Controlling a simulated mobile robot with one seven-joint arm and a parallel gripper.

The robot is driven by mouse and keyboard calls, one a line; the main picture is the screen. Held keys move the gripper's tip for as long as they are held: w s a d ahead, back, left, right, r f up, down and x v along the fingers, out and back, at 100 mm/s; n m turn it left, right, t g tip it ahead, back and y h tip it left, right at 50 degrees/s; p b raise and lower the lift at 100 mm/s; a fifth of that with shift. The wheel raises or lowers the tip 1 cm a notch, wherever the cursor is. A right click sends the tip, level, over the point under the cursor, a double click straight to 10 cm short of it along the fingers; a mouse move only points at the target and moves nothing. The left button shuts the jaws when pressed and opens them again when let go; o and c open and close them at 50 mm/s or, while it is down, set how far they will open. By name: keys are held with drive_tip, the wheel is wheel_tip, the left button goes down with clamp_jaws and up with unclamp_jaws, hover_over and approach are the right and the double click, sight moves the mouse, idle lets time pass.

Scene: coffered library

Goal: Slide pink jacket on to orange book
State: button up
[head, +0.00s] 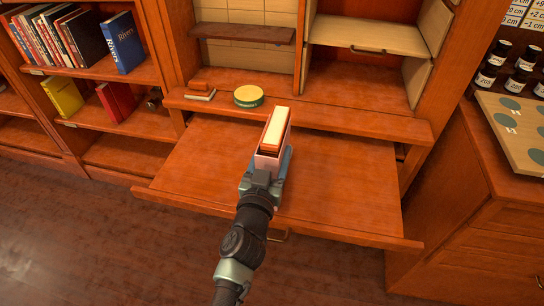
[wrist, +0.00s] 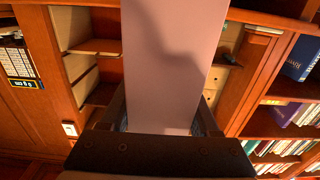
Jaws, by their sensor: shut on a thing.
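The orange book (head: 274,128) stands on the pull-out wooden desk board, its cream page edge facing up. The pink jacket (head: 268,160) is at the book's near end, and the book appears partly inside its mouth. How deep the book sits in it cannot be told. My gripper (head: 264,180) is shut on the jacket from the near side. In the wrist view the jacket's flat pale pink face (wrist: 172,70) fills the middle between the two fingers and hides the book.
The desk board (head: 350,180) is otherwise bare. On the ledge behind it are a round green-and-yellow tin (head: 249,96) and a small brown item (head: 200,91). Shelves of books stand at left. A board with round green discs (head: 515,125) and dark jars are at right.

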drive_tip(key=shift+w+d+b, duration=0.25)
drive_tip(key=shift+w+b, duration=0.35)
drive_tip(key=shift+b, duration=0.1)
drive_tip(key=o, duration=1.4)
drive_tip(key=shift+r, duration=0.1)
drive_tip(key=shift+o, duration=0.2)
drive_tip(key=shift+s+a, duration=0.1)
drive_tip(key=shift+s+a+p, duration=0.25)
drive_tip(key=shift+s+p, duration=0.15)
drive_tip(key=shift+s, duration=0.15)
drive_tip(key=p+v, duration=0.2)
drive_tip(key=v, duration=0.9)
drive_tip(key=shift+s, duration=0.25)
drive_tip(key=shift+d+r, duration=0.1)
